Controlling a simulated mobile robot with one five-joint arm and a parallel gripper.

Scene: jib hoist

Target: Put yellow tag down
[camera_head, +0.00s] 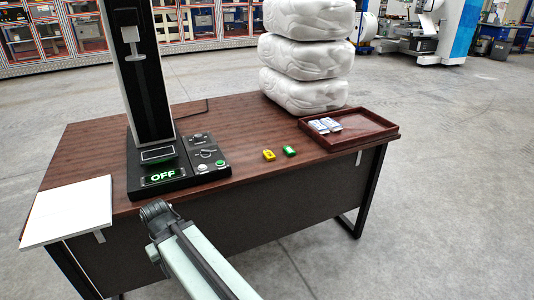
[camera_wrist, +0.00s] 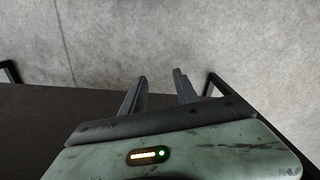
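The yellow tag (camera_head: 268,155) lies on the brown table in the head view, right of the machine's black base. A green tag (camera_head: 289,150) lies just to its right, a small gap apart. My gripper (camera_wrist: 160,74) shows in the wrist view with its two dark fingers apart and nothing between them. Grey floor and a dark panel show behind the fingers. No tag shows in the wrist view. In the head view my arm is in front of the table, and I cannot make out the fingers there.
The table (camera_head: 240,125) carries a black machine base (camera_head: 178,172) with a lit "OFF" display, and a tall column. White wrapped bundles (camera_head: 305,90) are stacked at the back. A brown tray (camera_head: 372,138) holds small packets (camera_head: 325,125). A white board (camera_head: 70,210) is at the left edge.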

